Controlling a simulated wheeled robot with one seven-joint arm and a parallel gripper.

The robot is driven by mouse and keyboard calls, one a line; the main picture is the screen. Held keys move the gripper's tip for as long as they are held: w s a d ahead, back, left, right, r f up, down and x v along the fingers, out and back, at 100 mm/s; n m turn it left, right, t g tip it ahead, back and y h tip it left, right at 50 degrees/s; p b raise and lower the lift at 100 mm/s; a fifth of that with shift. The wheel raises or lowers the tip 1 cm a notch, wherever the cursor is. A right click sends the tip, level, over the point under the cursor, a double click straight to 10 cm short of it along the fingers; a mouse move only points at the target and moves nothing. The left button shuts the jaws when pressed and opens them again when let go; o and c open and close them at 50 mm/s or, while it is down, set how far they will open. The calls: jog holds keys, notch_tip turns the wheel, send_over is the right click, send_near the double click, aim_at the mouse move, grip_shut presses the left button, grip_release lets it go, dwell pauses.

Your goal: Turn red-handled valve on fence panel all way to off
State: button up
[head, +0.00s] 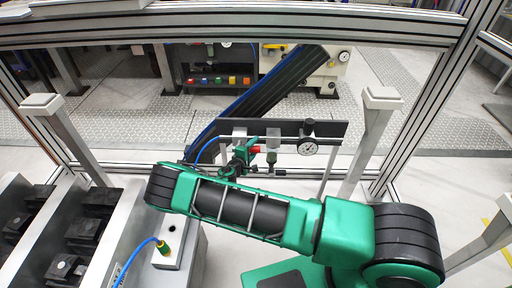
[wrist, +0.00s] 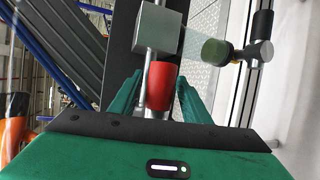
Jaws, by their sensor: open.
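The red valve handle (wrist: 161,84) stands upright in the middle of the wrist view, in front of a dark panel. My gripper (wrist: 160,88) is open, with one green finger on each side of the red handle. I cannot tell whether either finger touches it. In the head view the red handle (head: 254,150) is a small patch beside my gripper (head: 247,153), on the dark fence panel (head: 328,128). A metal block (wrist: 158,29) and pipe sit above the handle in the wrist view.
A round gauge (head: 307,148) hangs on the panel right of the handle. A dark green cylinder (wrist: 216,52) and metal fitting (wrist: 261,51) are at right in the wrist view. A grey box (head: 180,250) with a blue cable and fence posts (head: 371,140) stand nearby.

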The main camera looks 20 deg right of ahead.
jog(key=shift+w+d+f, duration=0.15)
jog(key=shift+w+d, duration=0.35)
jog(key=shift+c, duration=0.6)
